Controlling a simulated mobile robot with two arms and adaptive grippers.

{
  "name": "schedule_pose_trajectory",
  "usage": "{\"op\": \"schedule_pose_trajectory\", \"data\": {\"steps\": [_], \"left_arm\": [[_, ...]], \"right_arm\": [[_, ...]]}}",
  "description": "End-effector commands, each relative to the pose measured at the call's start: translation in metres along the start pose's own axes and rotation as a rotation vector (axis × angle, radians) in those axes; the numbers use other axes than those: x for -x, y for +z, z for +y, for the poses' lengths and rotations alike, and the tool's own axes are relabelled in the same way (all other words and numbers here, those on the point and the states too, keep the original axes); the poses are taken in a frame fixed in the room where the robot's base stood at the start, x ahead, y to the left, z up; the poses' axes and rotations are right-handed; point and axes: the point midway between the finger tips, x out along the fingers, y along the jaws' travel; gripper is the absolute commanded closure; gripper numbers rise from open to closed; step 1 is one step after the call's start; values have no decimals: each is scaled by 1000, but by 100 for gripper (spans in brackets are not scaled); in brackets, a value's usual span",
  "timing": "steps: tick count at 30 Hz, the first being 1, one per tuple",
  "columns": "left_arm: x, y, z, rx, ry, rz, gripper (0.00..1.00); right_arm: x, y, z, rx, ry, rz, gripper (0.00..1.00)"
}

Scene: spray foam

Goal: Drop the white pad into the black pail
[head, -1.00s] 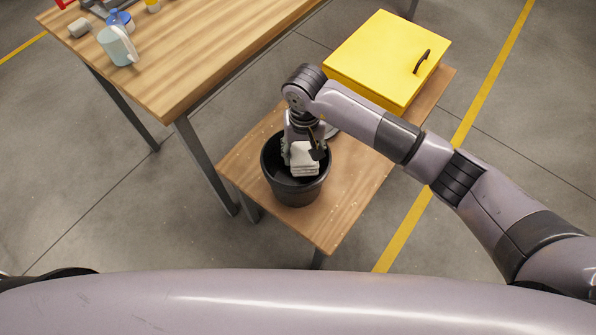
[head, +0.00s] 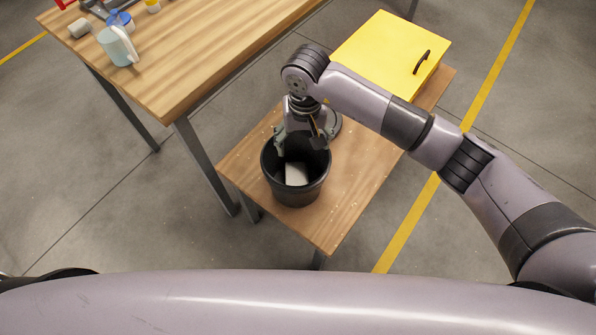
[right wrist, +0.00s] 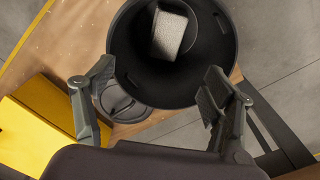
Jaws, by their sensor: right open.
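The white pad (head: 296,174) lies inside the black pail (head: 295,198), low down in it, in the head view. In the right wrist view the pad (right wrist: 171,35) also shows inside the pail (right wrist: 222,77), tilted toward one side. My right gripper (head: 301,146) is over the pail's back rim, and in the right wrist view its fingers (right wrist: 157,100) are spread wide with nothing between them. The gripper is apart from the pad. My left gripper is not in view.
The pail stands on a low wooden table (head: 335,222). A yellow box (head: 390,52) with a dark handle sits at the back. A round dark lid-like object (right wrist: 123,104) lies beside the pail. A taller workbench (head: 180,55) at left holds a light blue pitcher (head: 117,46).

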Motion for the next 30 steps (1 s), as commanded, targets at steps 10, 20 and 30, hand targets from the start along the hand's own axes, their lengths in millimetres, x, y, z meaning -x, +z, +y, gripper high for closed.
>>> {"op": "schedule_pose_trajectory", "data": {"steps": [10, 20, 30], "left_arm": [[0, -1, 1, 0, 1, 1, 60], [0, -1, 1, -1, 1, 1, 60], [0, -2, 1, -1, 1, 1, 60]], "right_arm": [[66, -1, 0, 1, 1, 3, 23], [79, 0, 0, 0, 1, -1, 23], [78, 1, -1, 0, -4, -2, 23]]}}
